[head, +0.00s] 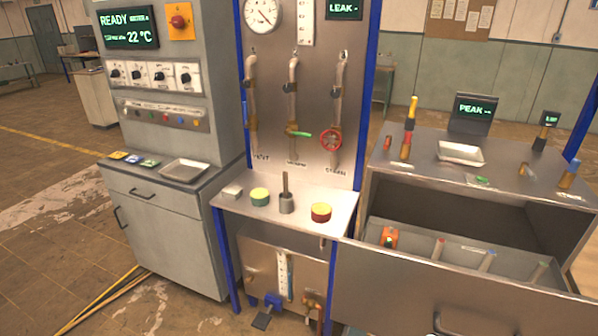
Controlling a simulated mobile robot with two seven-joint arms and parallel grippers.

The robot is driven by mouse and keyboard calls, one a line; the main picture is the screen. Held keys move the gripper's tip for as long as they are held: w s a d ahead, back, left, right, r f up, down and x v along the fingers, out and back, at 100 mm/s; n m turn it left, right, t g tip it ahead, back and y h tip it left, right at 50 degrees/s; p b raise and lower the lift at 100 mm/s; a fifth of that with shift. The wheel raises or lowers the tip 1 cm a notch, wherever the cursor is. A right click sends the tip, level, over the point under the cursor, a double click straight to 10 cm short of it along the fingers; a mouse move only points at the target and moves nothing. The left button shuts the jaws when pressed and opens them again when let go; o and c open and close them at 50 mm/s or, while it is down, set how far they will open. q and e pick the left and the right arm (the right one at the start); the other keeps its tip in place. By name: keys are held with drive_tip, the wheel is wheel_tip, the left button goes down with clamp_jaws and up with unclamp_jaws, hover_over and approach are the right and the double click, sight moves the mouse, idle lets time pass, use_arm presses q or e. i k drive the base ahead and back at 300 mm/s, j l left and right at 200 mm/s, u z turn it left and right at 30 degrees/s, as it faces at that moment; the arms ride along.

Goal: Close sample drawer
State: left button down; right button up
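The sample drawer (400,284) is pulled out of the grey cabinet at the right. Its wide front panel stands well forward of the cabinet's dark opening (450,203). A dark handle (460,329) shows on the front panel at the bottom edge of the view, partly cut off. Inside the drawer lie an orange block (389,237) and several capped tubes (438,249). Neither of my grippers shows in the head view.
The cabinet top holds a metal tray (460,153), a small screen (473,113) and upright coloured fittings. Left of the drawer stands a blue-framed bench (240,203) with pots, under a pipe panel. A grey control cabinet (170,225) stands further left, with open floor before it.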

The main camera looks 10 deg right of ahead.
sight(435, 282)
drive_tip(key=z, duration=1.9)
